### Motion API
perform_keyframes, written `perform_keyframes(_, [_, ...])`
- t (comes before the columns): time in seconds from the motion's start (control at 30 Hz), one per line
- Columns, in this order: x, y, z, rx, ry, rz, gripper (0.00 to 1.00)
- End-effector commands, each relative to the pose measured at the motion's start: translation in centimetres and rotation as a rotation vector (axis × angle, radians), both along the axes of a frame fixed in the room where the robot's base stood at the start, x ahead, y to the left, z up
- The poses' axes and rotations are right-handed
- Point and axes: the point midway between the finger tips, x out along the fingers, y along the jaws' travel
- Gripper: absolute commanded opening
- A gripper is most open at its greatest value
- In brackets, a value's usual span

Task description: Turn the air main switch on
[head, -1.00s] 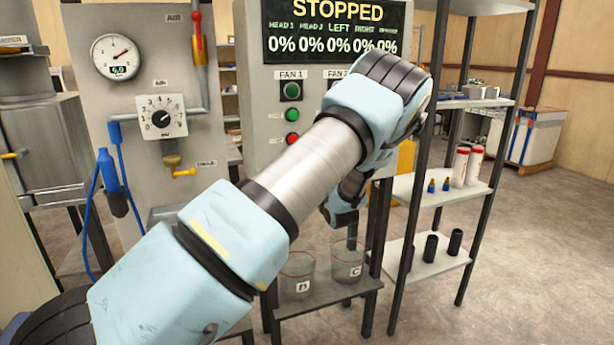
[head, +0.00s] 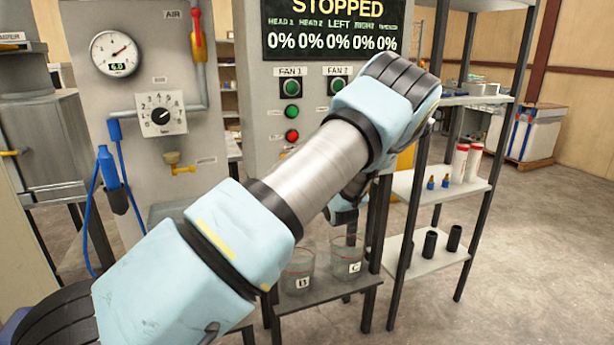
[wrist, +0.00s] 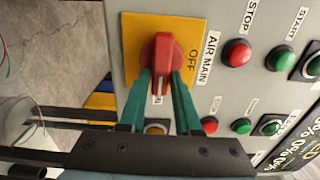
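The air main switch is a red knob (wrist: 162,60) on a yellow plate (wrist: 134,32), with an AIR MAIN label beside it, in the wrist view. Its handle runs up and down in that picture, across from the OFF mark and with its near end by a partly covered label that looks like ON. My gripper (wrist: 163,78) has its two green fingers close along both sides of the handle, seemingly pressed on it. The exact contact is partly hidden. In the head view my arm hides the switch and the gripper.
Red and green buttons (wrist: 237,53) sit beside the switch. The display panel (head: 330,30) reads STOPPED. Two labelled glass beakers (head: 346,258) stand on a low shelf below my arm. A rack (head: 428,262) with bottles and black cylinders stands close on the right.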

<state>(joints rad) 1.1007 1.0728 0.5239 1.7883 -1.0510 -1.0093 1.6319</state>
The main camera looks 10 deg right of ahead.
Motion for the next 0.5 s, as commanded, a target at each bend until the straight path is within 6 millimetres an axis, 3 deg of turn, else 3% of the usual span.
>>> perform_keyframes(0.03, [-0.01,-0.01,-0.02,0.000,0.000,0.000,0.39])
perform_keyframes(0.2, [0.01,0.03,0.00,-0.001,0.000,0.001,0.57])
perform_keyframes(0.5, [-0.26,-0.02,-0.04,-0.002,0.000,0.001,0.57])
